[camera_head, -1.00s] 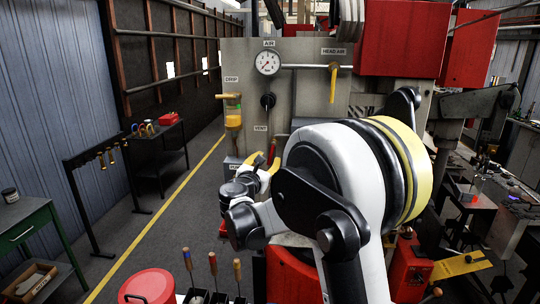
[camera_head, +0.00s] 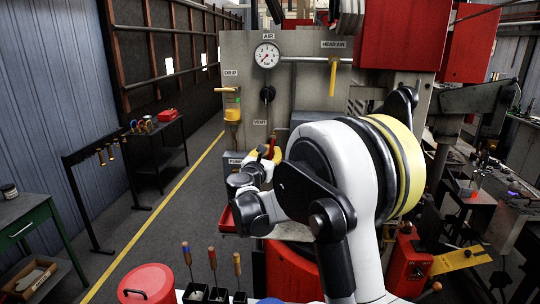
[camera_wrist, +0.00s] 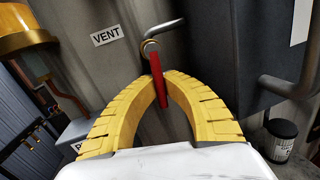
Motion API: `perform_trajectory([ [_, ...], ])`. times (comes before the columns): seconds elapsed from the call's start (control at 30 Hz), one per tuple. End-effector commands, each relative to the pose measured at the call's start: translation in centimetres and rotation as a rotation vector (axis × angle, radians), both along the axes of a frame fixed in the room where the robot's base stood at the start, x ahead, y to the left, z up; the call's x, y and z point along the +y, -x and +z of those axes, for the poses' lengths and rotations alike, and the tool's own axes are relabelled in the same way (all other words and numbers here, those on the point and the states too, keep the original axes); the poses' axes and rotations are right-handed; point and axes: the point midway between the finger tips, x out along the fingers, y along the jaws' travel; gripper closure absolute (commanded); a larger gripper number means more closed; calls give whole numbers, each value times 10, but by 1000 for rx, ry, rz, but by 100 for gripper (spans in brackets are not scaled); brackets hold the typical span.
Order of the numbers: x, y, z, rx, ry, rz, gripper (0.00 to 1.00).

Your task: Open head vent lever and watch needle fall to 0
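The red vent lever (camera_wrist: 159,85) hangs down from a round pivot under a bent grey pipe, just right of the VENT label (camera_wrist: 107,35). My gripper (camera_wrist: 161,77) has its two curved yellow fingers closed around the lever, with the tips on either side of it. In the head view my gripper (camera_head: 266,154) is at the lever below the VENT label, and the lever is mostly hidden there. The round white AIR gauge (camera_head: 267,55) is on the grey panel above; its needle is too small to read exactly.
A yellow HEAD AIR lever (camera_head: 333,78) hangs on the pipe at right. A black handle (camera_head: 267,94) sits below the gauge. An amber drip cup (camera_head: 232,115) is at left. In the wrist view a dark cylinder (camera_wrist: 280,138) stands at right.

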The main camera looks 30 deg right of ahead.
Motion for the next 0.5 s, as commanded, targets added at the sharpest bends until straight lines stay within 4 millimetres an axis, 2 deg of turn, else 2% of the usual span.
perform_trajectory([
  [0.03,-2,1,-6,24,35,0,100],
  [0.13,-4,3,-4,61,92,-1,100],
  [0.43,-5,4,-1,71,104,-1,100],
  [0.47,-5,4,-1,71,104,-1,83],
  [0.5,-5,3,-1,71,104,-1,71],
])
